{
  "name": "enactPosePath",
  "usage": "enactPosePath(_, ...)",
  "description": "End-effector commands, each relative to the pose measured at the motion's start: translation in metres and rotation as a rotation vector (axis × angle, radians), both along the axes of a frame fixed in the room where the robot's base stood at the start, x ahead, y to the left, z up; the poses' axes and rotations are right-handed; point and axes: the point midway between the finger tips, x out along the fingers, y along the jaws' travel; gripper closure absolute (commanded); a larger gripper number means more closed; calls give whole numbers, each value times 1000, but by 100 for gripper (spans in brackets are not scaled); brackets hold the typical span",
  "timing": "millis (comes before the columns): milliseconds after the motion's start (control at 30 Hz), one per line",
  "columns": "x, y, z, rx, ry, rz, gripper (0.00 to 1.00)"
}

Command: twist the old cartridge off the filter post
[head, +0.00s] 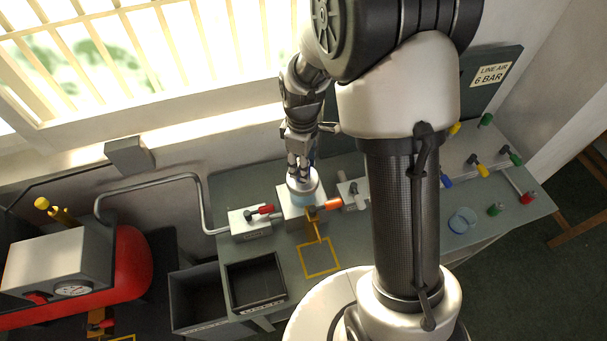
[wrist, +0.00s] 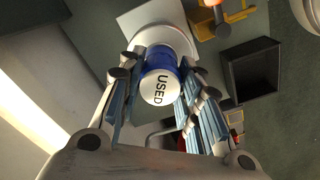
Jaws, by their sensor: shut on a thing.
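The old cartridge (wrist: 157,88) is a blue and white cylinder with "USED" on its white end cap. In the wrist view it sits between my gripper's fingers (wrist: 160,90), and my gripper is shut on it. In the head view my gripper (head: 301,172) points down at the cartridge (head: 304,186), which stands upright on the light filter block (head: 291,207). The post itself is hidden by the cartridge, and I cannot tell whether the cartridge has turned.
A red-handled valve (head: 262,210) and an orange-handled valve (head: 331,204) flank the block. A dark open tray (head: 256,301) lies at the front left, beside a yellow outlined square (head: 320,274).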

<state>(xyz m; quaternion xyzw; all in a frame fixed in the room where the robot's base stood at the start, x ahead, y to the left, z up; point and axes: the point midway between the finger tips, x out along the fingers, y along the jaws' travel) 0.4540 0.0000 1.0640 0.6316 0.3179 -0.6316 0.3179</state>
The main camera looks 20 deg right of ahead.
Motion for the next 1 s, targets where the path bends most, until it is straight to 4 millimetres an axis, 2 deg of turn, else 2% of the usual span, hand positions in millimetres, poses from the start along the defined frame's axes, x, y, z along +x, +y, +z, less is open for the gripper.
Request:
enactPosePath(233, 0, 0, 0, -1, -1, 234, 100)
enactPosePath(467, 0, 0, 0, -1, -1, 265, 100)
enactPosePath(500, 0, 0, 0, -1, -1, 265, 68)
enactPosePath(833, 0, 0, 0, 0, 0, 261, 46)
enactPosePath(1000, 0, 0, 0, 0, 0, 260, 45)
